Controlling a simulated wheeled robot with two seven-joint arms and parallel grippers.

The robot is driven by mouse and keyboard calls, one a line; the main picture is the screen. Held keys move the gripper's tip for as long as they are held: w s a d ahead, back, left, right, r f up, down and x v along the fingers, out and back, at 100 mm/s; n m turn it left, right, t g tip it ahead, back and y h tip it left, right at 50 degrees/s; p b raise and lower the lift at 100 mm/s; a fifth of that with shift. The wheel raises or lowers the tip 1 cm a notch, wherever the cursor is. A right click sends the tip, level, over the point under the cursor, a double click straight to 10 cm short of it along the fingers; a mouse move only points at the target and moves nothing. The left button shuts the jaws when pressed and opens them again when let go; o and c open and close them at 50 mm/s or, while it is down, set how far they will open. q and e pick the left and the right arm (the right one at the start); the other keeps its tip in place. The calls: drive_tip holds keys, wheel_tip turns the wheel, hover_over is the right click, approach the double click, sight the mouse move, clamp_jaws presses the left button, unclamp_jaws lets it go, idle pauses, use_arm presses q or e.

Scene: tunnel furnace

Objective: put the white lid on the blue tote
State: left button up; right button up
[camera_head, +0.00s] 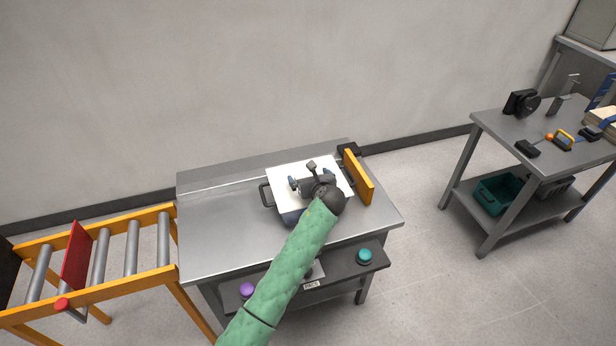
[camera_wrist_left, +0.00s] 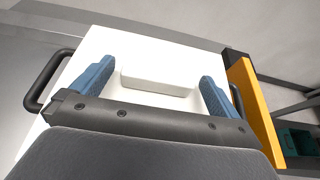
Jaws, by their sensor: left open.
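The white lid (camera_head: 285,173) lies flat over the blue tote (camera_head: 288,217) on the steel table. Only a little of the tote shows below the lid's near edge, and I cannot tell how closely the lid sits. In the left wrist view the lid (camera_wrist_left: 105,45) has a raised white handle block (camera_wrist_left: 158,86). My left gripper (camera_head: 309,180) is above the lid. Its blue fingers (camera_wrist_left: 158,80) are open, one to each side of the block, with a gap visible at each side. My right gripper is not in view.
A yellow plate (camera_head: 358,177) stands just right of the lid. A dark side handle (camera_head: 266,195) sticks out left of it. The steel table (camera_head: 220,235) is clear on the left. A roller conveyor (camera_head: 100,265) joins it there. A second table (camera_head: 490,130) with tools stands at right.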

use_arm(q)
drive_tip(key=b+v, duration=0.2)
drive_tip(key=v, duration=0.7)
drive_tip(key=shift+s+d+r, duration=0.15)
drive_tip(key=shift+s+r, duration=0.15)
drive_tip(key=shift+s, duration=0.35)
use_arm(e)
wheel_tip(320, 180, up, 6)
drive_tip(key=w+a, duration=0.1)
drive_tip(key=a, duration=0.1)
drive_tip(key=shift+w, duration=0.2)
